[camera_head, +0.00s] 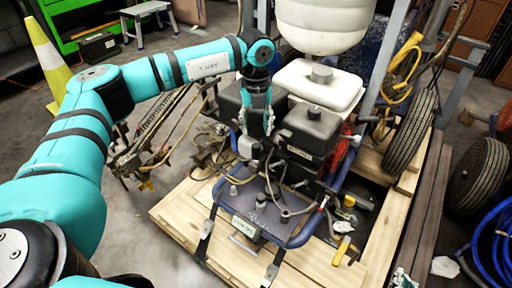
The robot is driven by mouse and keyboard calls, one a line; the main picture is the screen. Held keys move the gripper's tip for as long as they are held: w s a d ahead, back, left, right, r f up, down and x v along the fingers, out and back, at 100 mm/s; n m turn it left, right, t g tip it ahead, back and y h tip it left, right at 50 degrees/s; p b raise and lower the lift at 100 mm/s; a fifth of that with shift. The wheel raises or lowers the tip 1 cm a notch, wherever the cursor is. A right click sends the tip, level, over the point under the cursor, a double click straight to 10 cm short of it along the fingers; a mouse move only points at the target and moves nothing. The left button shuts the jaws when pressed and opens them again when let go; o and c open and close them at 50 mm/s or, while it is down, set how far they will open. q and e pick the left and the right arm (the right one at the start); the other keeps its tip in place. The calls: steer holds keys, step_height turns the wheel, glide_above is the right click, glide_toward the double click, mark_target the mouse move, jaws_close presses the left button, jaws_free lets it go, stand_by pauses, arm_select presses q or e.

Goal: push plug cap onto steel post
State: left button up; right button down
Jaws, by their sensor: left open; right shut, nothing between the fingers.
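My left arm comes in from the left, and its gripper (257,125) points down beside the engine of the line striper, with its fingers apart. Two small grey posts stand on the dark plate at the machine's front: one post (261,201) near the middle and another post (234,189) to its left. A thin dark lead curves down from the engine to a small grey end piece (286,212) right of the middle post; I cannot tell whether this is the plug cap. The gripper is above and behind the posts, apart from them. My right gripper is not in view.
The striper's blue frame (303,238) stands on a wooden pallet (180,225). A black engine box (314,128) and a white tank (325,87) rise beside the gripper. Cables and hoses lie left of the machine. A tyre (410,130) stands at right.

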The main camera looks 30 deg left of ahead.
mark_target(254, 146)
arm_select(q)
step_height(254, 146, down, 3)
steer(key=shift+b, duration=1.25)
arm_select(e)
steer(key=w+a+r+t+y, duration=0.25)
steer(key=w+r+t, duration=0.35)
steer(key=r, duration=0.4)
arm_select(q)
steer(key=shift+f+b, duration=0.6)
steer(key=shift+f, duration=0.1)
step_height(254, 146, down, 3)
steer(key=shift+b, duration=0.55)
steer(key=shift+s+f, duration=0.1)
steer(key=shift+f, duration=0.55)
arm_select(e)
steer(key=s+r+t+y, duration=0.2)
steer(key=s+r+t, duration=0.2)
steer(key=r+t, duration=0.3)
steer(key=shift+s+a+r+t, duration=0.2)
steer(key=shift+a+r+t, duration=0.2)
steer(key=shift+r, duration=1.2)
steer(key=shift+n, duration=0.3)
arm_select(q)
steer(key=shift+a+r, duration=0.1)
steer(key=shift+a, duration=0.05)
arm_select(e)
steer(key=shift+w+f, duration=0.1)
steer(key=shift+w, duration=0.05)
